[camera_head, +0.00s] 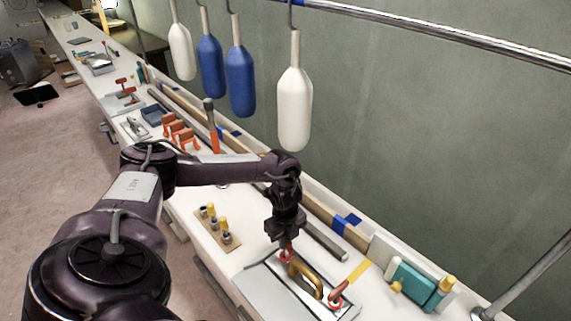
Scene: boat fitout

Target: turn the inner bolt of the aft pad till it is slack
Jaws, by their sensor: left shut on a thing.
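A flat pale pad (262,287) with a dark edge lies on the white bench at the lower middle. A brass handle (308,277) stands on it. A red ring-like bolt head (338,293) shows at the handle's right end. My left gripper (287,244) points down over the pad's far left end and is shut on another red bolt (285,257), which it partly hides. I cannot tell from this view how tight either bolt is. My right gripper is not in view.
A teal box (411,283) stands at right. White (295,108) and blue fenders (240,80) hang from a rail (430,35) behind my arm. Orange clamps (181,132) stand farther along the bench.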

